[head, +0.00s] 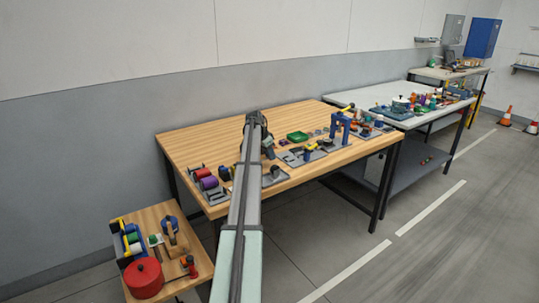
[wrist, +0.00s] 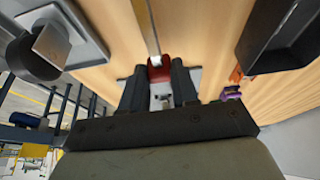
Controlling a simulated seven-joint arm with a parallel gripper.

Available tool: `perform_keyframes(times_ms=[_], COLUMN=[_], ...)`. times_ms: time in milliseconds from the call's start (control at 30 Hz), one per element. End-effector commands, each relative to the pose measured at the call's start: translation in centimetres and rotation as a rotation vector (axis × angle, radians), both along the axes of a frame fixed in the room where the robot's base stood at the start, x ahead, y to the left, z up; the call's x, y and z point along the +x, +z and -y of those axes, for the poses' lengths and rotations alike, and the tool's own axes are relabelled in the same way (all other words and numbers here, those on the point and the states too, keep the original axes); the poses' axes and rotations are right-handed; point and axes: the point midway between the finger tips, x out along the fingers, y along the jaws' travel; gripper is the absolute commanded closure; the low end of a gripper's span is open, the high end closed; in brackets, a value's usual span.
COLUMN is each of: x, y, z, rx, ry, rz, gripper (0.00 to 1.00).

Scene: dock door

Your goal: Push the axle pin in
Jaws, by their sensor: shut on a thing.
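My gripper (wrist: 158,80) shows in the wrist view with its two dark fingers on either side of a red piece (wrist: 158,70). The fingers are shut on this red piece. A thin brass-coloured rod (wrist: 148,28) runs from near the red piece to the top edge of the picture. The rod and red piece look like the axle pin, but I cannot tell for certain. A pale plate shows behind the fingers. In the head view my arm reaches over the wooden table (head: 200,140), and it hides the fingertips and what they hold.
In the wrist view, a grey plate with a black round part (wrist: 35,58) is at upper left and a dark block (wrist: 280,38) at upper right. In the head view, red and purple rollers (head: 206,178), a green tray (head: 298,137) and a blue frame (head: 336,124) flank my arm.

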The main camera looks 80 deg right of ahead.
Motion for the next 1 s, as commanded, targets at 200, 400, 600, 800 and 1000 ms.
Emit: perform_keyframes(times_ms=[200,400,600,800,1000], x=[0.0,1.0,3.1,3.2,3.2], y=[0.0,0.0,0.0,0.0,0.0], z=[0.0,-1.1,-3.3,-3.2,-3.2], rx=[0.001,0.001,0.002,0.002,0.002], ry=[0.0,0.002,0.001,-0.001,-0.001], rz=[-0.001,0.0,0.001,0.001,0.001], gripper=[1.0,1.0,1.0,1.0,0.58])
